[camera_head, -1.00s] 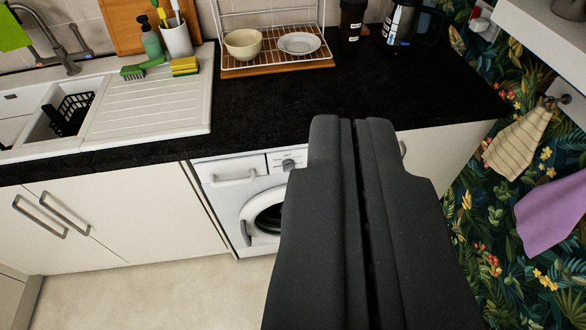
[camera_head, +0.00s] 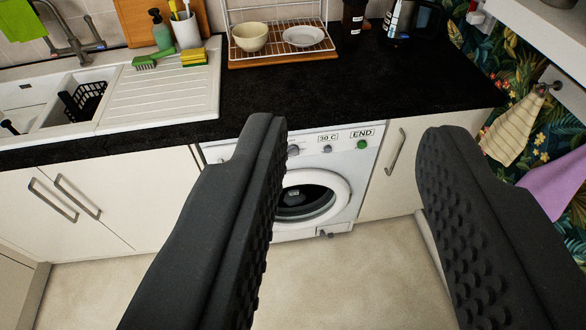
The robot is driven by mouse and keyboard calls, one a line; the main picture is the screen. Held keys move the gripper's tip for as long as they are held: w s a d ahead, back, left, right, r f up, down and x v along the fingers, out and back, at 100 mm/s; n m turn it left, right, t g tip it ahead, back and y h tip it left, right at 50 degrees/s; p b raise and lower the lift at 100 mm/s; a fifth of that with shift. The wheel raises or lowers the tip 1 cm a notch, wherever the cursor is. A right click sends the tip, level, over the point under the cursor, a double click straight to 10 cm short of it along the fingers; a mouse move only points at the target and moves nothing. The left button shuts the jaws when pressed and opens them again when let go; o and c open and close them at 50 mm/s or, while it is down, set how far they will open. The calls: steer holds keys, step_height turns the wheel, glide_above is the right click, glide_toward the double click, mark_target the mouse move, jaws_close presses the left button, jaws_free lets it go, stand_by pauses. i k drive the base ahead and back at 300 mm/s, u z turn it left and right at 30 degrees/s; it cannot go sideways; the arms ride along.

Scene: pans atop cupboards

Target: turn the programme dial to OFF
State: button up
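The programme dial (camera_head: 293,150) is a small grey knob on the white front panel of the washing machine (camera_head: 345,165), under the black worktop. My left finger partly covers the panel beside it, and the dial's pointer is too small to read. To its right the panel shows "30 C" and "END" labels, with a green round button (camera_head: 362,144) under "END". My gripper (camera_head: 352,140) is wide open and empty. Its two dark fingers stand on either side of the machine's door and look nearer to me than the machine; no contact shows.
The black worktop (camera_head: 350,90) runs above the machine. On it are a wire dish rack (camera_head: 278,61) with a bowl and a plate, and bottles at the back. A sink is at the left. Cupboard doors with handles flank the machine. The floor (camera_head: 330,270) in front looks clear.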

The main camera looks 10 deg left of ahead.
mark_target(293, 151)
steer(key=k, duration=0.3)
steer(key=z, duration=1)
steer(key=i, duration=1)
steer(key=u, duration=0.95)
